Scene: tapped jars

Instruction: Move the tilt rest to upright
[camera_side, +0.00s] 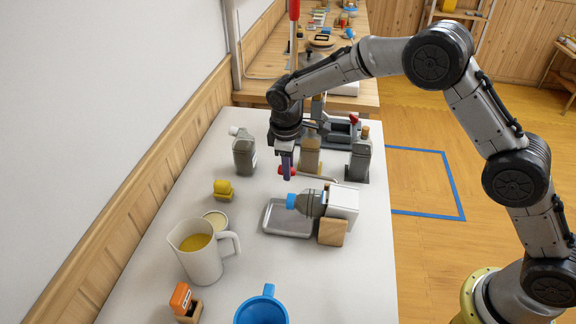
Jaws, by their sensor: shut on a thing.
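The tilt rest (343,203) is a white box-like holder near the middle of the table. A grey bottle (314,205) with a blue cap (291,201) lies on its side in it, mouth to the left over a metal tray (275,228). A thin rod (318,178) with a red grip (284,171) runs left from near the rest's top. My gripper (288,172) points down and is shut on the red grip. The fingers hide part of it. How the rod joins the rest is too small to tell.
Grey jars (245,157), (361,158) and an amber jar (310,155) stand behind. A wooden block (332,232) is in front of the rest. A jug (199,256), yellow object (223,189), orange-topped stamp (182,300) and blue mug (261,311) are nearer. The front right table is clear.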

